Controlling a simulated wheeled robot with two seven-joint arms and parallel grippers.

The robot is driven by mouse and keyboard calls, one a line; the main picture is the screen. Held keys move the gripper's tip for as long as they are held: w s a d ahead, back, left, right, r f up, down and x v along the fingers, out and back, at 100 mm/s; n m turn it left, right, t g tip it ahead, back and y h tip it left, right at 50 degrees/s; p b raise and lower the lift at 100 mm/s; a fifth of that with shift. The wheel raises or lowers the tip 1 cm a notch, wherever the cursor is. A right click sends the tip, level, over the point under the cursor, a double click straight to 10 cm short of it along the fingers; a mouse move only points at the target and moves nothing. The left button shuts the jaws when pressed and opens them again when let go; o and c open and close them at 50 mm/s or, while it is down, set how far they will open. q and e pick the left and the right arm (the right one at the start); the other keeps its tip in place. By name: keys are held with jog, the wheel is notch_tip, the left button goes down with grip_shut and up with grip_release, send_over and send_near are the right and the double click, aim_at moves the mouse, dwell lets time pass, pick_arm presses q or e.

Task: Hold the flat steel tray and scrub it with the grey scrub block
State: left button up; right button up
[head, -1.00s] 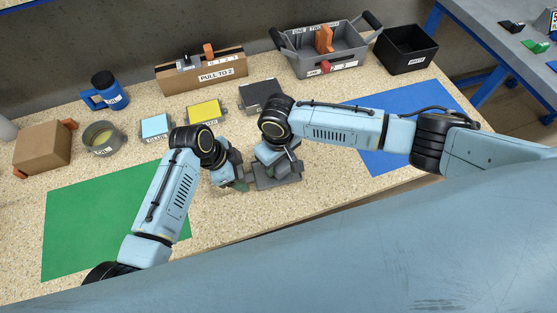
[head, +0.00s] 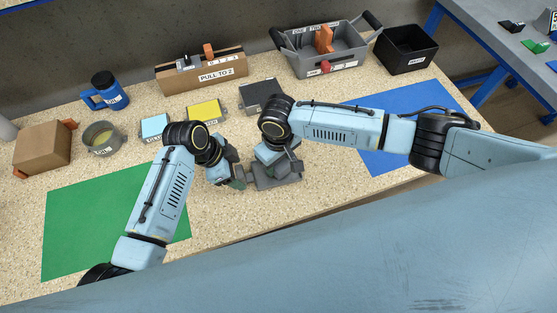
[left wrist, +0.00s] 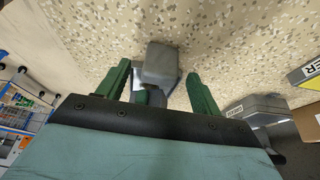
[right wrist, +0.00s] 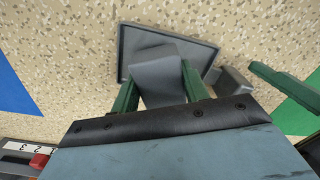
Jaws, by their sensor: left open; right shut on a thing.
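The flat grey tray (head: 290,181) lies on the worktop; its raised rim shows in the right wrist view (right wrist: 124,52). My right gripper (head: 274,165) is shut on the grey scrub block (right wrist: 160,82), held over the tray; whether they touch is unclear. A smaller grey lug (right wrist: 232,80) sits at the tray's edge near my left gripper; whether it is joined to the tray is unclear. My left gripper (head: 240,178) is open, and its fingers stand either side of the lug, which also shows in the left wrist view (left wrist: 160,64).
A green mat (head: 100,220) lies left and a blue mat (head: 405,125) right. Behind stand a blue box (head: 154,126), a yellow box (head: 204,111), a dark box (head: 260,95), a pot (head: 102,140) and a grey caddy (head: 322,65). Speckled worktop in front of the tray is clear.

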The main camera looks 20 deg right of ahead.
pick_arm(q)
jog(key=shift+f, duration=0.1)
jog(key=shift+x, duration=0.85)
jog(key=c, duration=1.4)
pick_arm(e)
jog(key=o, duration=0.4)
jog(key=c, duration=0.4)
